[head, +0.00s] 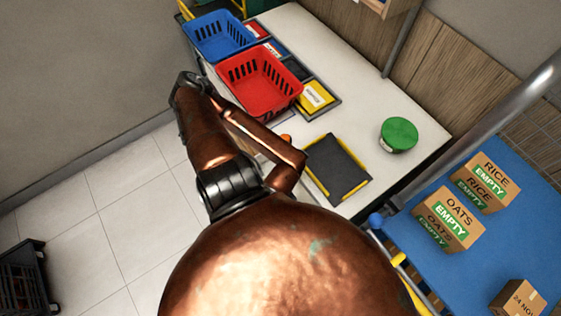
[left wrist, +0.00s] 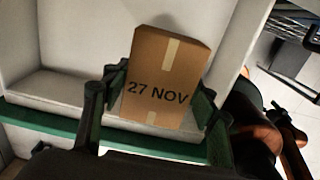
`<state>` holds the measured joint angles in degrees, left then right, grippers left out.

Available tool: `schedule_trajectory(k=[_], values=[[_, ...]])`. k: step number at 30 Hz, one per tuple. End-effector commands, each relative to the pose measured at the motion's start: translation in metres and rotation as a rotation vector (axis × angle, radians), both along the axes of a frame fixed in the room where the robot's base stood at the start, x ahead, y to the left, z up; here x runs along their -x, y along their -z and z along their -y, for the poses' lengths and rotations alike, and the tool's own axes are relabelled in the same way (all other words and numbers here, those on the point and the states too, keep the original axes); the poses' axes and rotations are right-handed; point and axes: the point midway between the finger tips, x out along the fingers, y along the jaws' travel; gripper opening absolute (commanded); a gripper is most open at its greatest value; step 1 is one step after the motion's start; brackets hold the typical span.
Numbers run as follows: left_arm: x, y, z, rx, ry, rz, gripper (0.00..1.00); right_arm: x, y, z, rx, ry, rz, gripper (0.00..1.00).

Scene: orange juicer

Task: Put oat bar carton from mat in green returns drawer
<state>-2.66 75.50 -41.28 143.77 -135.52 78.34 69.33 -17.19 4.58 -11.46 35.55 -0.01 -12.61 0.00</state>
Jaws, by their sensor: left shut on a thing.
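In the left wrist view, a brown carton (left wrist: 168,78) with a tape strip and "27 NOV" printed on its face is held slightly tilted between the dark fingers of my left gripper (left wrist: 160,98). The carton and fingers are over or inside a white open drawer (left wrist: 75,50) with a green front edge (left wrist: 50,128); I cannot tell if the carton touches the drawer floor. In the head view, the dark mat (head: 338,167) with yellow side edges is bare. My copper arm hides the drawer and left gripper there. My right gripper is not in view.
The white counter holds a blue basket (head: 220,35), a red basket (head: 258,82), a yellow label card (head: 316,96) and a green round object (head: 398,134). On the right, a blue surface (head: 405,235) carries "RICE EMPTY" (head: 487,182) and "OATS EMPTY" (head: 449,218) boxes. A dark crate (head: 25,280) stands on the floor.

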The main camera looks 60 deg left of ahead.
Motion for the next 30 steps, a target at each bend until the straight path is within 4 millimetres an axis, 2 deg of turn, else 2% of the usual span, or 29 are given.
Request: schedule_trajectory(k=[1,7,10,16,23,30], values=[[-0.004,0.011,-0.009,-0.007,0.001,0.000,0.24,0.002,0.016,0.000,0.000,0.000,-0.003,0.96],[-0.017,0.022,-0.035,-0.008,0.000,-0.002,0.24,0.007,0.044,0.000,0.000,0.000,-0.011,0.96],[-0.023,0.034,-0.046,-0.003,-0.005,-0.004,0.24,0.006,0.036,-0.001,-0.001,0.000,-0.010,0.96],[-0.034,0.060,-0.065,-0.001,-0.003,-0.001,0.24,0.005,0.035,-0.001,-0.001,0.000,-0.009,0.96],[-0.038,0.072,-0.074,0.000,-0.001,-0.001,0.24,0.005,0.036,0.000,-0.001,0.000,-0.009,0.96],[-0.039,0.103,-0.075,0.001,-0.001,-0.002,0.24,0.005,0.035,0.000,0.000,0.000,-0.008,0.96]])
